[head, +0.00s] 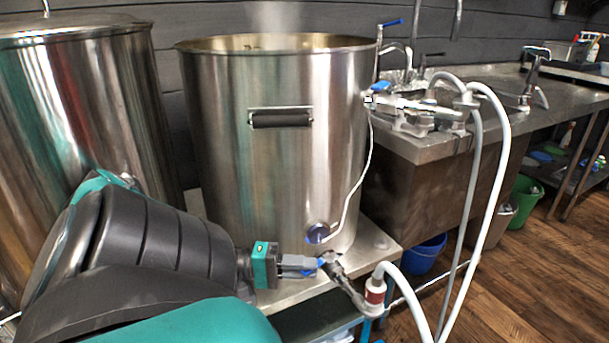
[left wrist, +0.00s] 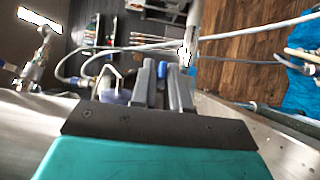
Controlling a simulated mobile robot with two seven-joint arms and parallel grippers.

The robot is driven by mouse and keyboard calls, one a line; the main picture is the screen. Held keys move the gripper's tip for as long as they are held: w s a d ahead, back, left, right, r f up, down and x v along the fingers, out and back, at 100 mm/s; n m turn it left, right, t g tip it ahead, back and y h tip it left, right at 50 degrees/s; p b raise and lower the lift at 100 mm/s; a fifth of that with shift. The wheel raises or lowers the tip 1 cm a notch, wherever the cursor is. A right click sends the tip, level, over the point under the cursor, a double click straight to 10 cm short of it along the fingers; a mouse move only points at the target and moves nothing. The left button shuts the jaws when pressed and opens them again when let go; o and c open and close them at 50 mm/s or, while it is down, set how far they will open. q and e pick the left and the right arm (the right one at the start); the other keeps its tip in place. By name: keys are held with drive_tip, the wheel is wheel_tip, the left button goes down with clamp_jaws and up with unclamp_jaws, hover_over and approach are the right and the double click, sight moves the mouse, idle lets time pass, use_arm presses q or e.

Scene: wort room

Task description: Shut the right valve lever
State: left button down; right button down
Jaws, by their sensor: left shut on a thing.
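A blue valve lever (head: 321,263) sits on the steel valve (head: 343,284) low at the front of the large steel pot (head: 240,170). My left gripper (head: 314,267) reaches in from the left and is shut on this lever; its fingers hide most of it. In the left wrist view the lever's blue end (left wrist: 162,70) shows between the two grey fingers (left wrist: 162,88). I cannot tell the lever's exact angle. My right gripper is in neither view.
A white hose (head: 412,285) rises from the valve's red-banded fitting (head: 375,290). A higher fitting with a blue handle (head: 380,88) is on the pot's right side. A steel counter (head: 430,147) stands behind; the wooden floor (head: 530,270) at right is open.

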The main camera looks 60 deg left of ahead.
use_arm(q)
drive_tip(key=c, duration=1.5)
unclamp_jaws()
